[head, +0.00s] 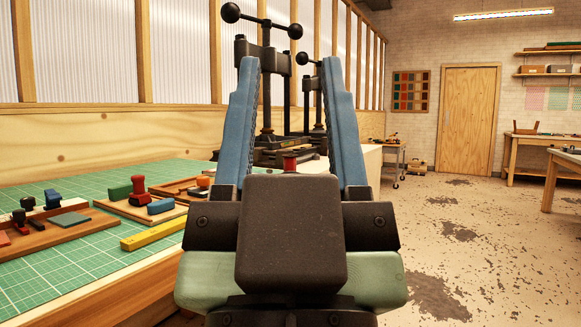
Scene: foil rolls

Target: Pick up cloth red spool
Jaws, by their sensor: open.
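My gripper (290,62) fills the middle of the head view. Its two blue fingers stand wide apart, with nothing held between them. A small red spool-like thing (290,163) shows low between the fingers, beyond the dark gripper body, which hides its lower part. I cannot tell how far it is from the fingers or whether it is cloth. Another red thing (138,190), with a narrowed middle, stands on a wooden tray on the green mat to the left.
The green cutting mat (30,290) covers the bench at left. It bears wooden trays with small tools, a green block (120,192) and a yellow bar (153,234). A black press (267,100) stands behind my fingers. The floor at right (490,240) is open.

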